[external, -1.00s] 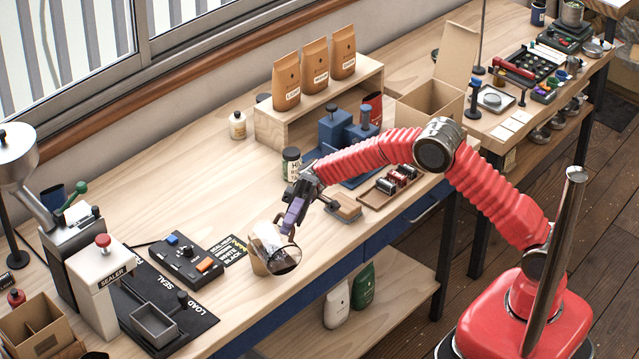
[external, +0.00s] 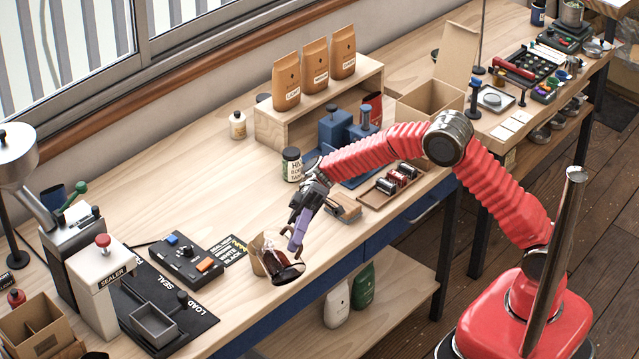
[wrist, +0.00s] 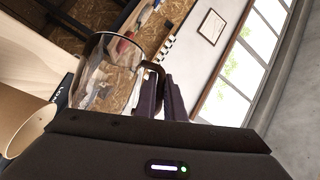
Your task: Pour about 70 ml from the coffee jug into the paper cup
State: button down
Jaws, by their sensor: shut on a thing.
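The coffee jug (external: 285,270) is clear glass with dark coffee in it and is tilted over toward the left. My gripper (external: 296,236) is shut on the jug on its right side, above the front edge of the bench. The brown paper cup (external: 259,257) stands upright on the bench, just left of the jug and partly hidden by it. In the wrist view the jug (wrist: 105,75) fills the upper middle, with the gripper fingers (wrist: 165,98) beside it. The cup's open mouth (wrist: 28,118) shows at the left. I cannot tell whether coffee has entered the cup.
A sealer (external: 95,280) and a black control box (external: 187,259) stand left of the cup.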

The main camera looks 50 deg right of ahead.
aim_at(303, 264)
jog(key=shift+s, duration=0.1)
jog(key=shift+s+a+n+t+h, duration=0.2)
jog(key=shift+s+n+t+h, duration=0.1)
jog(key=shift+s+n+h, duration=0.2)
jog(key=shift+s+f+n, duration=0.15)
jog(key=shift+f+n, duration=0.15)
jog(key=shift+f, duration=0.15)
jog(key=shift+a+t+h, duration=0.1)
jog(key=shift+t+h, duration=0.2)
dwell(1.3)
jog(key=shift+s+a+f+n+t+h+b, duration=0.15)
jog(key=shift+s+f+n+t+h, duration=0.2)
jog(key=shift+f, duration=0.25)
jog(key=shift+s+f+n+t+h+b, duration=0.2)
jog(key=shift+f+n+t+h, duration=0.1)
jog(key=shift+f, duration=0.35)
jog(key=shift+s+a+f+n+t+h+b, duration=0.15)
jog(key=shift+s+f+n+t+h, duration=0.15)
jog(key=shift+f, duration=0.3)
jog(key=s+a+f+n+t+h+b, duration=0.1)
jog(key=s+f+n+t+h+b, duration=0.1)
jog(key=f, duration=0.5)
jog(key=shift+s+a+f+n+t+h, duration=0.25)
jog(key=shift+s+n+t+h, duration=0.3)
jog(key=shift+s+t, duration=0.95)
jog(key=shift+w+t, duration=0.35)
jog(key=shift+t, duration=0.1)
